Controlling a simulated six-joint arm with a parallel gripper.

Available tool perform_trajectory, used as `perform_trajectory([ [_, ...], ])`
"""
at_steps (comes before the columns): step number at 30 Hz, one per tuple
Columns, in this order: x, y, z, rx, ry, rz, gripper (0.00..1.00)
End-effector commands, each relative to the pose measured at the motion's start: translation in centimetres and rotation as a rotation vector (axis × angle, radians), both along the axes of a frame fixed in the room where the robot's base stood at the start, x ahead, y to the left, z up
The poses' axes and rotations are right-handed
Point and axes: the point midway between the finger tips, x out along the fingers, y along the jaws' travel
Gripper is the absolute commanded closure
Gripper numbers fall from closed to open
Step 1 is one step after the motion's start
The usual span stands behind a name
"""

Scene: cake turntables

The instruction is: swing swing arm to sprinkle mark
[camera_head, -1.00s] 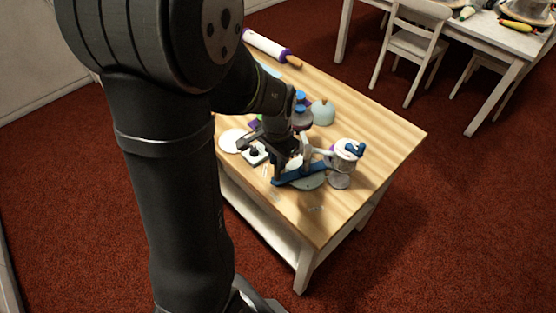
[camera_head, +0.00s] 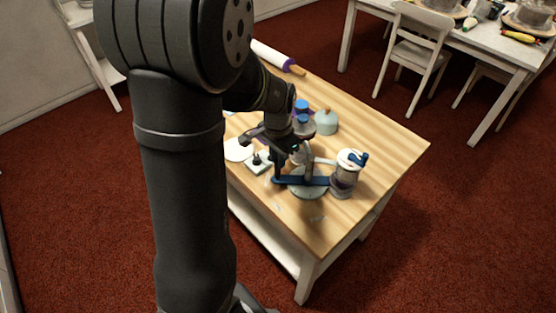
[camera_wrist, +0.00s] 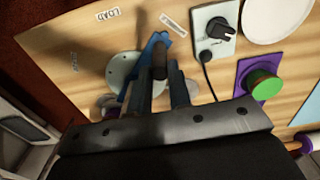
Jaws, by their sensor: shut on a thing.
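The blue swing arm (camera_head: 305,181) lies as a flat bar over a pale round turntable plate (camera_head: 308,191). My gripper (camera_wrist: 163,75) is shut on the swing arm's dark upright handle (camera_wrist: 159,58), above the blue bar (camera_wrist: 150,50) in the wrist view. A label reading LOAD (camera_wrist: 108,15) and another small label (camera_wrist: 174,25) lie on the table beside the plate. Their other wording is too small to read, so I cannot tell which is the sprinkle mark.
A white box with a black knob (camera_wrist: 215,30) and cable, a white disc (camera_wrist: 277,15) and a green cylinder on a purple mat (camera_wrist: 262,88) lie nearby. The table's front right is mostly clear.

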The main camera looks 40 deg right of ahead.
Motion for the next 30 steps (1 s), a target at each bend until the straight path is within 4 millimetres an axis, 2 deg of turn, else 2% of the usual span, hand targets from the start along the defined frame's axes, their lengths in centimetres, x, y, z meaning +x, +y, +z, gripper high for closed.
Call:
perform_trajectory([
  [6,0.8,-0.9,0.0,0.000,0.000,0.000,0.97],
  [26,1.3,-1.5,-0.1,0.001,0.000,0.000,0.97],
  [27,1.4,-1.5,-0.1,0.001,0.000,0.000,0.78],
  [30,1.3,-1.5,0.0,0.000,0.000,0.000,0.62],
])
